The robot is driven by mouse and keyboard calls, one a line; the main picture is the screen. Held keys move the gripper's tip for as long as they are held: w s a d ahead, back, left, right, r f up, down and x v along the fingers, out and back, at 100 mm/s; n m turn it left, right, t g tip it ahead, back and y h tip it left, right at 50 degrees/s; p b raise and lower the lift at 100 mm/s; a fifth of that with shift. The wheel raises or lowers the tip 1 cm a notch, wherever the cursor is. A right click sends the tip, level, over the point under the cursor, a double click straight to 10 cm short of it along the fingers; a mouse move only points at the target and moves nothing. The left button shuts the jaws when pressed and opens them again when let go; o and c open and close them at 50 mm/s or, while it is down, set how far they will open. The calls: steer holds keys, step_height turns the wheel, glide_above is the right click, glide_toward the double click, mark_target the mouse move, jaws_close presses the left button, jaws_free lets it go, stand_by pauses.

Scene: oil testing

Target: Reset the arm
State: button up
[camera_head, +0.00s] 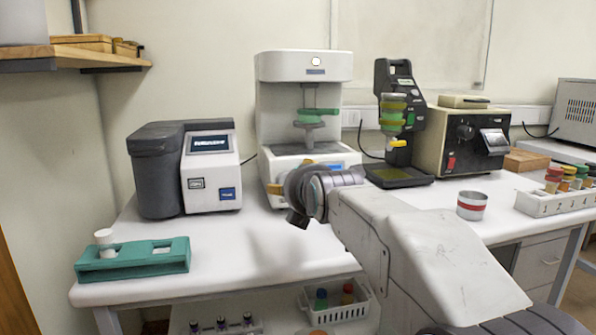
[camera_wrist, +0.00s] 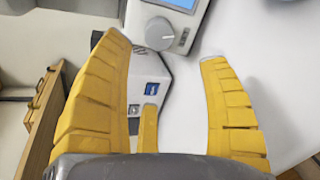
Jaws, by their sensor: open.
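My gripper shows in the wrist view (camera_wrist: 165,60) with its yellow segmented fingers spread wide. It is open and nothing is between the fingers. In the head view, my grey arm reaches from the lower right over the white table (camera_head: 250,238), and its wrist is in front of the white testing machine (camera_head: 300,100). Most of the gripper is hidden there behind the wrist; only a bit of yellow shows. In the wrist view, a grey knob and a white instrument with a blue label (camera_wrist: 152,92) lie beyond the fingers.
A grey-and-white instrument (camera_head: 210,170) stands left of my wrist. A green rack (camera_head: 132,262) with a white cup sits at the table's front left. A red-banded cup (camera_head: 471,205) and a white rack (camera_head: 555,202) of vials are at right. The table's left middle is clear.

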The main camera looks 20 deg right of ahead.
steer(key=shift+r, duration=0.1)
steer(key=s+a+m+g+p, duration=0.2)
steer(key=s+m+g+p, duration=0.1)
steer(key=s+m+p, duration=0.4)
steer(key=s+a+r+m+g+y+p, duration=0.1)
steer(key=s+a+m+g+p, duration=0.2)
steer(key=s+m+p, duration=0.4)
steer(key=s+a+m+g+y+p, duration=0.1)
steer(key=s+a+m+g+p, duration=0.2)
steer(key=s+p, duration=1.1)
steer(key=shift+s+r+m+g, duration=0.25)
steer(key=shift+s+m+g, duration=0.75)
steer(key=shift+s+m, duration=1.4)
steer(key=shift+w, duration=0.3)
